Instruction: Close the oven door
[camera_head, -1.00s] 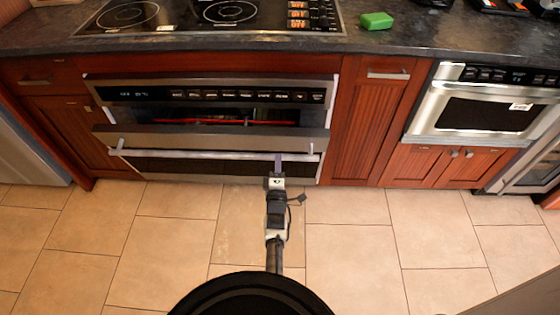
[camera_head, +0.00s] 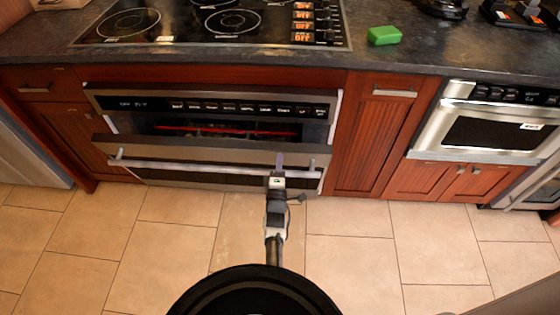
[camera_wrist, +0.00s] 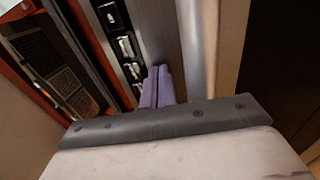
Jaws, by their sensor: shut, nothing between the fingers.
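The oven (camera_head: 215,90) is set under the cooktop. Its drawer-like door (camera_head: 200,150) stands partly out, with a dark gap above it that shows a red line inside. A silver bar handle (camera_head: 200,166) runs across the door front. My gripper (camera_head: 280,160) is at the right part of the door, by the handle, with its purple fingers together and empty. In the wrist view the shut fingers (camera_wrist: 158,88) point at the metal door front (camera_wrist: 150,30), beside the handle (camera_wrist: 196,50). I cannot tell whether they touch it.
A cooktop (camera_head: 220,20) and a green block (camera_head: 384,36) are on the dark counter (camera_head: 410,55). A steel appliance (camera_head: 495,130) is at the right. Red wooden cabinets (camera_head: 375,140) flank the oven. The tiled floor (camera_head: 350,255) in front is clear.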

